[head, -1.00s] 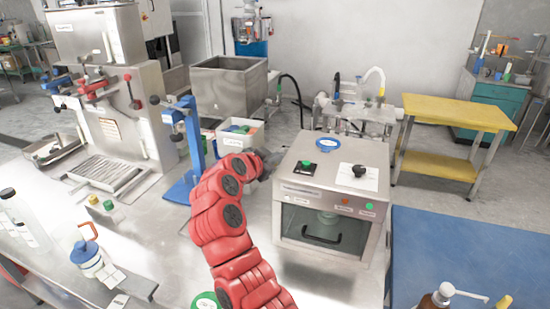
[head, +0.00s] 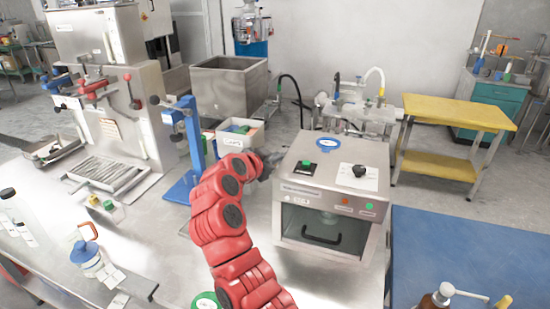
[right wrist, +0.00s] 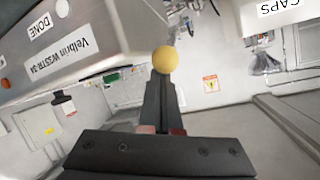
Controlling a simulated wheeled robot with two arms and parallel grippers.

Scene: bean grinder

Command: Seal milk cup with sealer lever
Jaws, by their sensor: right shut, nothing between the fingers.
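The sealer is a steel box (head: 330,190) with a front window and a black handle. A pale round form (head: 328,217) shows dimly behind the window; I cannot tell whether it is the milk cup. My right gripper (head: 268,163) is at the sealer's upper left side, partly hidden by my red arm. In the right wrist view the gripper (right wrist: 163,80) is shut and empty. A yellow ball knob (right wrist: 165,59), possibly the lever's end, appears right at its fingertips; I cannot tell whether they touch. The lever's shaft is hidden. My left gripper is not in view.
A blue stand (head: 189,145) and a white caps box (head: 239,142) stand left of the sealer. A large steel machine (head: 125,100) is at the left.

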